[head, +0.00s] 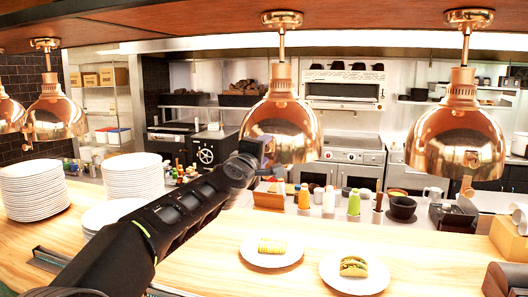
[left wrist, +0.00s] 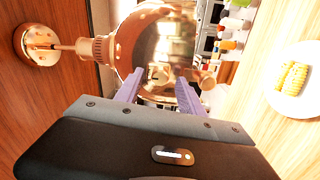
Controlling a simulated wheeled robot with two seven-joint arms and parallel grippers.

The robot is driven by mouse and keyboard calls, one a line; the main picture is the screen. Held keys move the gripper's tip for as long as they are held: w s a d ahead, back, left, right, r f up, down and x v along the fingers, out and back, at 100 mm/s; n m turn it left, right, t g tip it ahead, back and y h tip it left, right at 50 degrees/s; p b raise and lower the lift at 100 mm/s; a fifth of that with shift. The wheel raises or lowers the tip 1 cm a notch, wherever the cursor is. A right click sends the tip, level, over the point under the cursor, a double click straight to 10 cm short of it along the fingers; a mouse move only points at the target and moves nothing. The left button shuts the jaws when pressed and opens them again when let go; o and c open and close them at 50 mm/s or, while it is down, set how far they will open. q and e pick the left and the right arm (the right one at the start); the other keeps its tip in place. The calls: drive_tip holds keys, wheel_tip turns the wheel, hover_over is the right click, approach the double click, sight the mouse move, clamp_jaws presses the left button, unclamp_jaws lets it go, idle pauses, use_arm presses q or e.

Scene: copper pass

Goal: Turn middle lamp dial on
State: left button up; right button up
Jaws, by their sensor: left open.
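The middle copper lamp (head: 284,115) hangs from the overhead wooden beam. My left gripper (head: 268,158) is at the lamp's lower left side in the head view, small and dark there. In the left wrist view the lamp (left wrist: 150,35) appears sideways, and my left gripper's two purple fingers (left wrist: 158,88) are open and apart in front of its shade, with nothing held. A small copper knob (left wrist: 208,80), apparently the lamp's dial, shows just right of the right finger. In the head view this dial is hidden. My right gripper is out of view.
The right copper lamp (head: 457,125) and left copper lamp (head: 54,115) hang either side. Below, the wooden counter (head: 225,228) carries plate stacks (head: 33,188), a plate with corn (head: 272,262), a plate with a taco (head: 354,285) and several bottles (head: 304,197).

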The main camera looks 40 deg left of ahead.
use_arm(q)
drive_tip(key=v, duration=0.7)
drive_tip(key=shift+s, duration=0.1)
idle(0.4)
